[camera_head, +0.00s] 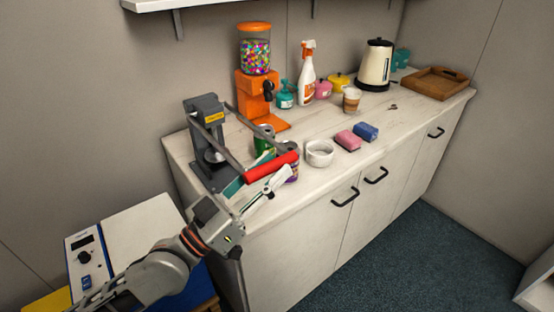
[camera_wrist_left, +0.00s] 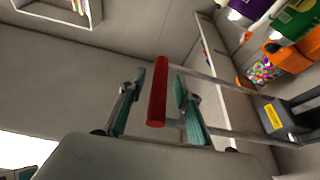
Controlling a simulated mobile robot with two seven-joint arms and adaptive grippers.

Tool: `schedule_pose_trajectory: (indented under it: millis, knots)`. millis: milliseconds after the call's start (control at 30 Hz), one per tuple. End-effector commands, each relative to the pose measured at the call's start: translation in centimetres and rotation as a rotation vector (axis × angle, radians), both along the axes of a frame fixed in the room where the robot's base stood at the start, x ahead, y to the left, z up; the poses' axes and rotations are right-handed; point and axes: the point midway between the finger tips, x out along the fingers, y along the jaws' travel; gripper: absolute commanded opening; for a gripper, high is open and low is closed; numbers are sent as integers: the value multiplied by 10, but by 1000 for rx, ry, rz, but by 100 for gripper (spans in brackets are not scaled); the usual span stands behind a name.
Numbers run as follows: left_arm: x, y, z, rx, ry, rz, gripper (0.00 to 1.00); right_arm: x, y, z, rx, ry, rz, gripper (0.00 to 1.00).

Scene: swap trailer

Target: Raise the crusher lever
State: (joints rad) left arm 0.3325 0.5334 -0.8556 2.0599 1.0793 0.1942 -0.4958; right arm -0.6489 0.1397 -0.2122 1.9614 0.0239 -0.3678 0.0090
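The can crusher (camera_head: 207,130) is a grey device with a yellow label at the left end of the counter. Its lever has two grey bars and a red handle (camera_head: 271,166), low and in front of the counter's left part. My left gripper (camera_head: 259,182) is at the handle from below and in front. In the left wrist view, the red handle (camera_wrist_left: 158,92) lies between the two spread teal-padded fingers of my left gripper (camera_wrist_left: 159,80), with gaps on both sides. A green can (camera_head: 264,139) and a purple can (camera_head: 291,172) stand partly hidden behind the lever. My right gripper is out of view.
A white bowl (camera_head: 319,153), pink sponge (camera_head: 348,140) and blue sponge (camera_head: 366,131) lie right of the lever. An orange candy dispenser (camera_head: 254,88) stands behind. A white-topped unit (camera_head: 128,232) is at lower left. The wooden tray (camera_head: 435,83) is far right.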

Motion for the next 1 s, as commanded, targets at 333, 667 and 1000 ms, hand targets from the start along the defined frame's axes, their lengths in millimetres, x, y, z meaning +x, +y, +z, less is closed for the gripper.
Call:
schedule_pose_trajectory:
  millis: [333,667,1000]
  knots:
    - [12,-15,7,1,1,0,33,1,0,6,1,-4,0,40]
    - [11,-15,7,1,1,0,0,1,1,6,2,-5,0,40]
    - [18,-15,13,-8,11,1,0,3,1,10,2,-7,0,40]
